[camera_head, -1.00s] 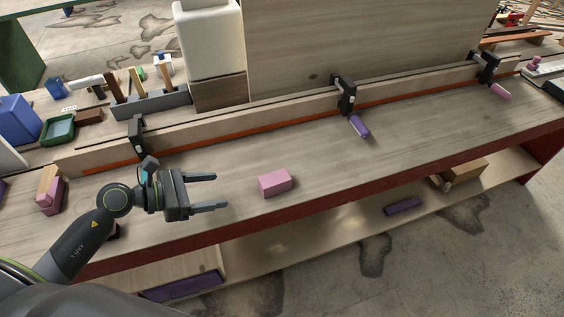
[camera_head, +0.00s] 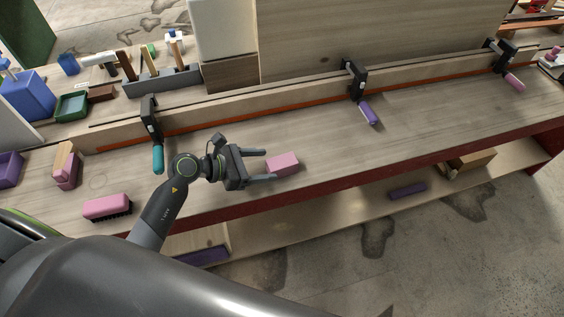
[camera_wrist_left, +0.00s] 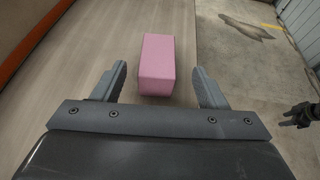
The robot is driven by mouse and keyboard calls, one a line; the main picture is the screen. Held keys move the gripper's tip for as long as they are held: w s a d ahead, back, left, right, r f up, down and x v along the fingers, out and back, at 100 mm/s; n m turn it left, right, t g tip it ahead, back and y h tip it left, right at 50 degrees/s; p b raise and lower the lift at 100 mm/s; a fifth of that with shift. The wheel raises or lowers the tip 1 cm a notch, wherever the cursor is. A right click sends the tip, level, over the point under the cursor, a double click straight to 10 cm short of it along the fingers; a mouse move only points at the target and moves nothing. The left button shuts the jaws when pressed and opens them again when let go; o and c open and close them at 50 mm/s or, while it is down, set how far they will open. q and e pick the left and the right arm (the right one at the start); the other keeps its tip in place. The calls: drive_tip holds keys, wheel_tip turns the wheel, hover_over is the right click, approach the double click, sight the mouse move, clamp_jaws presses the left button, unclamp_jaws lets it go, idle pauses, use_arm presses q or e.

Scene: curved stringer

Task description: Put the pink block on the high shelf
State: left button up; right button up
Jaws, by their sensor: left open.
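The pink block (camera_head: 283,164) lies on the wooden bench top near its front edge. In the left wrist view the open fingers (camera_wrist_left: 160,85) stand on either side of the block's near end. I cannot tell which surface is the high shelf.
Clamps with a teal (camera_head: 158,159), a purple (camera_head: 368,113) and a pink handle (camera_head: 514,82) hold a long strip along the bench. A pink brush (camera_head: 107,207) lies at left. A lower shelf (camera_head: 330,207) runs below the bench. The bench right of the block is clear.

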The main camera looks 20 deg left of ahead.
sight(283, 161)
use_arm(q)
drive_tip(key=shift+x, duration=0.75)
drive_tip(key=shift+w+d+r+p, duration=0.1)
drive_tip(key=shift+w+d+p, duration=0.25)
drive_tip(key=shift+w+p, duration=0.1)
drive_tip(key=p+x, duration=0.1)
drive_tip(key=x, duration=0.2)
drive_tip(key=shift+w+d, duration=0.15)
drive_tip(key=shift+w+d+f, duration=0.2)
drive_tip(key=shift+w+d, duration=0.1)
drive_tip(key=shift+d, duration=0.05)
use_arm(e)
drive_tip(key=shift+s+a+r, duration=0.1)
drive_tip(key=shift+s+r, duration=0.25)
drive_tip(key=shift+r, duration=0.3)
drive_tip(key=shift+s+r, duration=0.3)
drive_tip(key=shift+r, duration=0.3)
use_arm(q)
drive_tip(key=shift+c, duration=0.5)
drive_tip(key=c, duration=1.1)
use_arm(e)
drive_tip(key=shift+w, duration=0.1)
